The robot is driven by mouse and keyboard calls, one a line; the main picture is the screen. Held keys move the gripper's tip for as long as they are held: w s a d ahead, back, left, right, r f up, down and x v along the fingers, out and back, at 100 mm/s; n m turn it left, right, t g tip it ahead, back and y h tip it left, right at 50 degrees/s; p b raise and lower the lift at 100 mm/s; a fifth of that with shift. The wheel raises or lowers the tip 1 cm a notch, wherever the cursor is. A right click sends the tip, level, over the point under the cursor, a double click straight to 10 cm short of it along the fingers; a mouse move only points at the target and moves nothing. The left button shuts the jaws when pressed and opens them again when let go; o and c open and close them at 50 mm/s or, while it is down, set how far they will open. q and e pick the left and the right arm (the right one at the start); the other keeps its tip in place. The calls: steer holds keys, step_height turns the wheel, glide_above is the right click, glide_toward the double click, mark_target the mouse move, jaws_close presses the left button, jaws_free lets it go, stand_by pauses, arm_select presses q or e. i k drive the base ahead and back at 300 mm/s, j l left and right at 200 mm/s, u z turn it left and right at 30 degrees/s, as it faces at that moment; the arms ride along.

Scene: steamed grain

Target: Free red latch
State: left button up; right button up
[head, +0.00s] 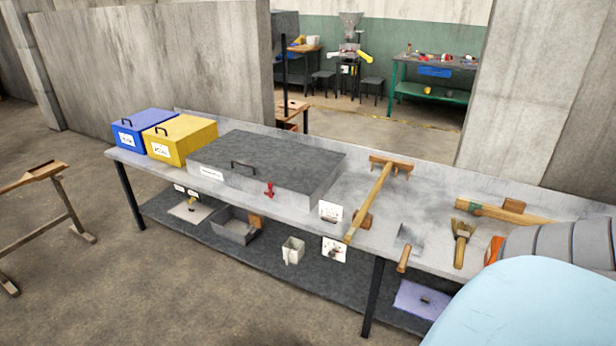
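The small red latch (269,189) sits at the front edge of a wide, low grey box (265,160) on the long workbench. It stands upright near the right part of the box's front side. The box's dark lid looks closed and has a dark handle (243,164) near its front edge. The latch is too small in the head view to tell how it is fastened. Neither of my grippers shows in this view.
Blue (128,137) and yellow (198,137) boxes stand left of the grey box. A wooden rake (372,195), a scraper (405,250) and a brush (462,240) lie to its right. A tray (235,232) and a mug (292,250) are on the lower shelf.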

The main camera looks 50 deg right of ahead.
mark_target(268, 192)
steer(key=z, duration=1.3)
steer(key=i+l+u, duration=0.1)
steer(key=i+u, duration=0.15)
steer(key=i, duration=0.25)
steer(key=i+l+u, duration=0.25)
steer(key=i, duration=0.25)
steer(key=i+l+u, duration=0.25)
steer(key=i, duration=0.25)
steer(key=i+l+u, duration=0.25)
steer(key=i, duration=0.2)
